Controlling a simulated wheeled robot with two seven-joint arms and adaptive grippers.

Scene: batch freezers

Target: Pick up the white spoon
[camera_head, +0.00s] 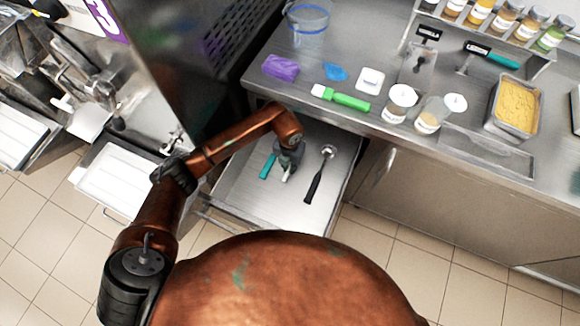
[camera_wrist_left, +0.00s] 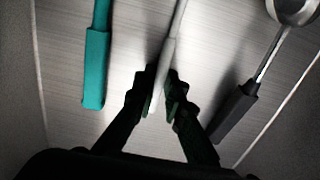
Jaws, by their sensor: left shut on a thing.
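The white spoon (camera_wrist_left: 166,62) lies in the middle of the left wrist view, with its light handle between my left gripper's fingers. My left gripper (camera_wrist_left: 160,98) is shut on that handle, inside the open drawer. In the head view my left gripper (camera_head: 287,170) reaches down into the drawer (camera_head: 240,205), and the spoon there is mostly hidden by the gripper. I cannot tell whether the spoon touches the drawer floor. My right gripper is in neither view.
A teal-handled tool (camera_head: 267,165) lies left of my gripper and a black-handled ladle (camera_head: 316,180) lies right of it, both close. The counter (camera_head: 400,137) above holds a purple cloth (camera_head: 281,67), a green tool (camera_head: 345,99) and several containers. The drawer's front part is bare.

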